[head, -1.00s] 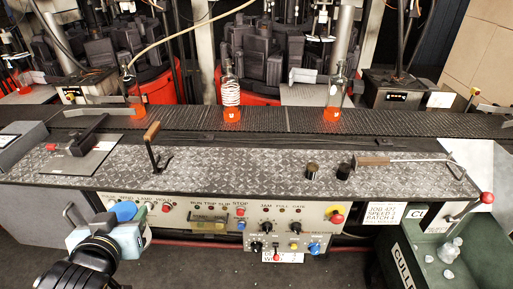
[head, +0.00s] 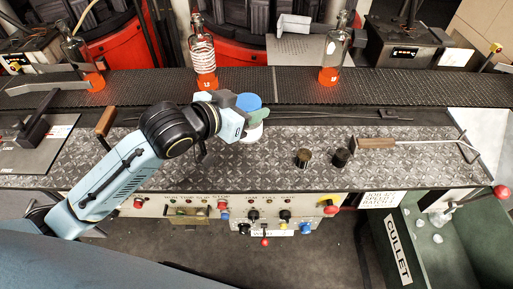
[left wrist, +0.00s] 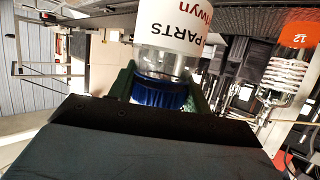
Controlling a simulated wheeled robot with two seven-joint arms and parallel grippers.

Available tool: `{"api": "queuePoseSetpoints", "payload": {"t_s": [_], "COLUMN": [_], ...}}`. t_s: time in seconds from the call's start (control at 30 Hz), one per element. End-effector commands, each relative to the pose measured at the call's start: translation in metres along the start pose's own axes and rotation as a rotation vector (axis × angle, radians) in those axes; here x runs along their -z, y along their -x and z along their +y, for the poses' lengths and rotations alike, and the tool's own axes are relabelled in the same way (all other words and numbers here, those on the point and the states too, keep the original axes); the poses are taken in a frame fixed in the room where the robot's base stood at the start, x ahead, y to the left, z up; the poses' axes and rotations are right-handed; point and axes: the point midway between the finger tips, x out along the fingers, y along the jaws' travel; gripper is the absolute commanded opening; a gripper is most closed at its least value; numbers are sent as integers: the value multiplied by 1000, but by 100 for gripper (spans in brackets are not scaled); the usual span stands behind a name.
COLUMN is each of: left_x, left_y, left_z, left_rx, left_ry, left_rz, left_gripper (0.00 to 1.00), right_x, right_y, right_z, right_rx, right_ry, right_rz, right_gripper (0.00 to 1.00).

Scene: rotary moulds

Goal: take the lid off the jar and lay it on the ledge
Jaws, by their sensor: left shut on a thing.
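The jar (head: 254,133) has a blue lid (head: 248,102) and a white label. In the left wrist view the label on the jar (left wrist: 175,25) reads "PARTS" upside down, with clear wall between it and the blue lid (left wrist: 160,94). The lid is on the jar. My left gripper (head: 257,116) is shut on the jar at its lid end, with a green finger on each side. The jar is over the back part of the patterned bench top; I cannot tell whether it touches. I cannot tell which surface is the ledge. My right gripper is out of view.
Several orange-based bottles, one wound with white (head: 203,57), stand on the dark conveyor (head: 270,88) behind. Two dark knobs (head: 303,157) and a wooden-handled tool (head: 376,143) are on the bench top (head: 230,170). A green cullet bin (head: 400,250) is at lower right.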

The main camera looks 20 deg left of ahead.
Motion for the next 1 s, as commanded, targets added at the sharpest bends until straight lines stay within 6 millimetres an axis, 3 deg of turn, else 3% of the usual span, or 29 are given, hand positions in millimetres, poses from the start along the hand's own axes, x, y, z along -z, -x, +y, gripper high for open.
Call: {"api": "queuePoseSetpoints", "payload": {"t_s": [0.1, 0.23, 0.5, 1.0], "left_x": [15, 15, -30, -75], "left_y": [-2, -5, -22, -40], "left_z": [2, 4, 6, 7], "left_rx": [-76, -119, -126, -125], "left_ry": [-31, -38, -37, -38], "left_rz": [-2, -7, -9, -5], "left_gripper": [0, 0, 0, 0], "right_x": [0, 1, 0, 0], "right_y": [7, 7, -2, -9], "right_z": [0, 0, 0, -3], "right_rx": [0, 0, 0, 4], "right_ry": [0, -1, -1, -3], "right_rz": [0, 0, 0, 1], "right_gripper": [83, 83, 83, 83]}}
